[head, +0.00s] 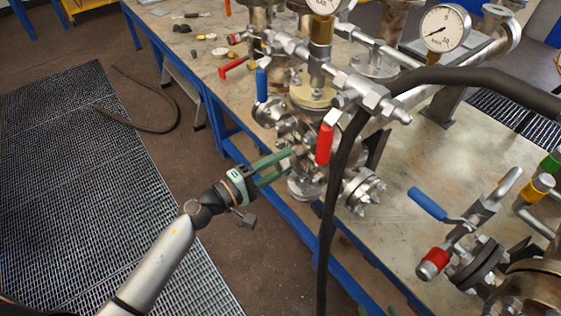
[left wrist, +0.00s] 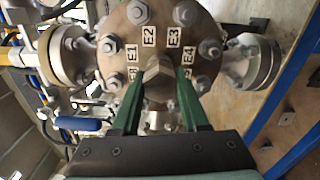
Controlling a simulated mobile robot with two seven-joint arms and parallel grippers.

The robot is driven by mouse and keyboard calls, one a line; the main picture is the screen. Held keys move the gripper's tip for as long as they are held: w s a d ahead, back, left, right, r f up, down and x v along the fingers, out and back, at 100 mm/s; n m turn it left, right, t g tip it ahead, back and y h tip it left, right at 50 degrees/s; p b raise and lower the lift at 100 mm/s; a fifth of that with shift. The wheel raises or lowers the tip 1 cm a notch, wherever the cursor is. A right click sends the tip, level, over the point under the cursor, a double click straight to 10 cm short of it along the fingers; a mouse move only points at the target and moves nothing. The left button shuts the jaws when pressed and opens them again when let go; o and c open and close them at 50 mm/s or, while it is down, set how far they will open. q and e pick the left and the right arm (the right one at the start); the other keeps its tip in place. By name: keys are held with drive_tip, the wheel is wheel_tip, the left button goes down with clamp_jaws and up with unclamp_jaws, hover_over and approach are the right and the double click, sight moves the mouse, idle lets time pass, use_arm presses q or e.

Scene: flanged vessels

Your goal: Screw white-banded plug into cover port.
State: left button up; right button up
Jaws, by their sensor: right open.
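My left gripper (head: 278,164) has green fingers and reaches the near side of the vessel at the table edge. In the left wrist view, its fingertips (left wrist: 161,74) close on both sides of a metal hex-headed plug (left wrist: 157,63). The plug lies in front of the middle of a round bolted cover (left wrist: 160,22) with labels such as E1, E2, E3 and E4. I cannot see a white band on the plug. Whether it is in a port or just before it is hidden. My right gripper is not in view.
A thick black hose (head: 345,170) hangs in front of the vessel, close right of my left gripper. Red (head: 325,144) and blue (head: 262,84) valve handles are nearby. Pressure gauges (head: 444,28) stand above. Small parts (head: 220,52) lie on the table's far left.

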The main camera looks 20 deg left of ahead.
use_arm(q)
drive_tip(key=o, duration=0.5)
